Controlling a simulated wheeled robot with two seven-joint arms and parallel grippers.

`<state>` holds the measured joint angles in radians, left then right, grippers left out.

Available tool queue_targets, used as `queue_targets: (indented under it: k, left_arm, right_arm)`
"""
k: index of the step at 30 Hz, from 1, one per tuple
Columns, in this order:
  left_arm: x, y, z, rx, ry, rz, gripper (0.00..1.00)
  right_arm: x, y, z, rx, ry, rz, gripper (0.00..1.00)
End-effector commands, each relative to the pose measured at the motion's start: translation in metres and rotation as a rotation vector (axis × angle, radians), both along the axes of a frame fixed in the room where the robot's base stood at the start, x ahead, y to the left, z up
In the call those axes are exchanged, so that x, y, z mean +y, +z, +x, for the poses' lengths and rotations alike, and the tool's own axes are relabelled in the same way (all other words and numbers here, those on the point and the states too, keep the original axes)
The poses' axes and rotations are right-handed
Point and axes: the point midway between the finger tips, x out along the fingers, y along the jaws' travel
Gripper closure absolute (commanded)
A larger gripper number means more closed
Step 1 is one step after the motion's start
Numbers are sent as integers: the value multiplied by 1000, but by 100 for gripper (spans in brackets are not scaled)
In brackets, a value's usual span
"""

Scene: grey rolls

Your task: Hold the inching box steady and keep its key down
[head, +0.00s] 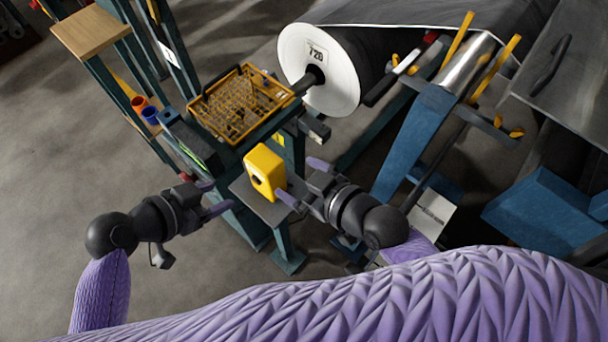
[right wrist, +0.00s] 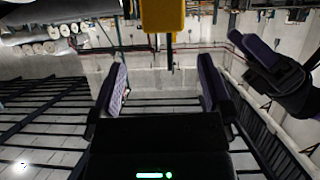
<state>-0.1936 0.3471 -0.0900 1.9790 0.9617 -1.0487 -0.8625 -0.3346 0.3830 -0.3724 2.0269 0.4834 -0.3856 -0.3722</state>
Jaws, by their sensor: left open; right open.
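The inching box (head: 264,171) is yellow and stands on a small grey shelf (head: 262,205). A dark round spot, perhaps its key, shows on its near face. My right gripper (head: 302,181) is open just to the right of the box, one finger close to its lower right side; I cannot tell if it touches. In the right wrist view the yellow box (right wrist: 163,15) is at the top, beyond the open, empty fingers (right wrist: 163,85). My left gripper (head: 217,197) is open and empty to the left of the box; part of it shows in the right wrist view (right wrist: 262,52).
A yellow-rimmed wire basket (head: 240,103) sits on the bench behind the box. A large grey roll with a white end (head: 315,85) is at the back. Blue machine frames (head: 415,145) stand to the right. Open floor (head: 60,190) lies to the left.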

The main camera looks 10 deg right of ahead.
Motion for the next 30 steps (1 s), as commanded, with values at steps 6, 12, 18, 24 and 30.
queue_targets:
  k: [6, 12, 18, 24, 30]
  left_arm:
    - [0, 0, 0, 0, 0, 0, 41]
    - [0, 0, 0, 0, 0, 0, 41]
    - [0, 0, 0, 0, 0, 0, 41]
    - [0, 0, 0, 0, 0, 0, 41]
    - [0, 0, 0, 0, 0, 0, 41]
  right_arm:
    - [17, -8, 21, 22, 1, 56, 0]
    - [42, -26, 55, 24, 1, 53, 0]
    - [56, -37, 74, 24, 2, 50, 0]
    - [58, -38, 76, 24, 3, 50, 0]
    - [58, -39, 76, 25, 2, 49, 25]
